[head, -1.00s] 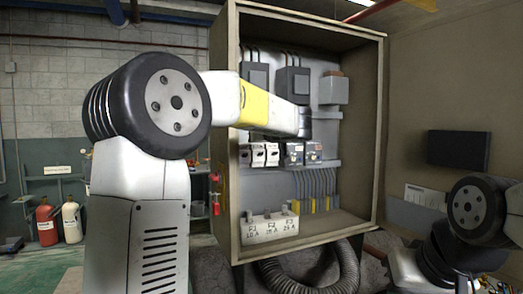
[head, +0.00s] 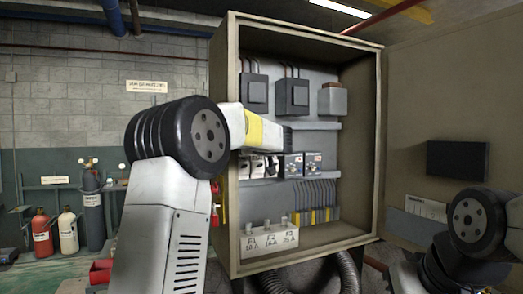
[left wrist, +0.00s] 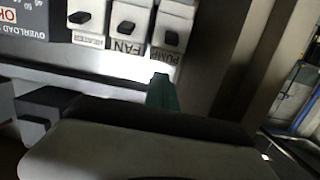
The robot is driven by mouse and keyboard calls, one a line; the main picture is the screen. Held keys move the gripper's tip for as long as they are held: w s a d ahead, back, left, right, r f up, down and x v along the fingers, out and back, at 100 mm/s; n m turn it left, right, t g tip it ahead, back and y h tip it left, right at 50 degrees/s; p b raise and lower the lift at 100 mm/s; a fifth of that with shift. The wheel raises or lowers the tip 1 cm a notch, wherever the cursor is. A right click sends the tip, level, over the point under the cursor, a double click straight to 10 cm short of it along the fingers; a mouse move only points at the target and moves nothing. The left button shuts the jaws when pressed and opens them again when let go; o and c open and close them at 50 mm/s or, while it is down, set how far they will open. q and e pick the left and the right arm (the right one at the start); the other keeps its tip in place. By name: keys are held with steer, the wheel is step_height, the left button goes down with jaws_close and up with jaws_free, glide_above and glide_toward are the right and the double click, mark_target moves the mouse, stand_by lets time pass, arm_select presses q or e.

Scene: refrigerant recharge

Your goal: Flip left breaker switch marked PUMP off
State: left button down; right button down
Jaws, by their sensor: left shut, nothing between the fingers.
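The PUMP breaker (left wrist: 172,30) is the rightmost of three white breakers in the left wrist view, where its label reads upside down. Its black toggle (left wrist: 171,38) is visible; I cannot tell whether it is on or off. In the head view it is the leftmost of the white breakers (head: 244,168). My left gripper (left wrist: 161,88) is shut and empty. Its greenish fingertip lies just beside the PUMP label, apart from the toggle as far as I can see. In the head view the left forearm hides the fingertips. My right gripper is not visible; only its arm shows.
The FAN breaker (left wrist: 130,20) stands directly beside PUMP. The open cabinet's left edge (head: 230,200) is close to my left arm. A fuse block (head: 268,238) stands on the cabinet floor.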

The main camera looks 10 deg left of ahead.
mark_target(244, 167)
arm_select(q)
steer(key=shift+x, duration=0.85)
steer(key=shift+s+d+f, duration=0.25)
steer(key=shift+s+f, duration=0.1)
steer(key=shift+f, duration=0.2)
steer(key=shift+s+d+f, duration=0.25)
steer(key=shift+s+f, duration=0.15)
steer(key=shift+f, duration=0.15)
steer(key=shift+s+d+f, duration=0.15)
steer(key=shift+s+f, duration=0.1)
steer(key=shift+f, duration=0.35)
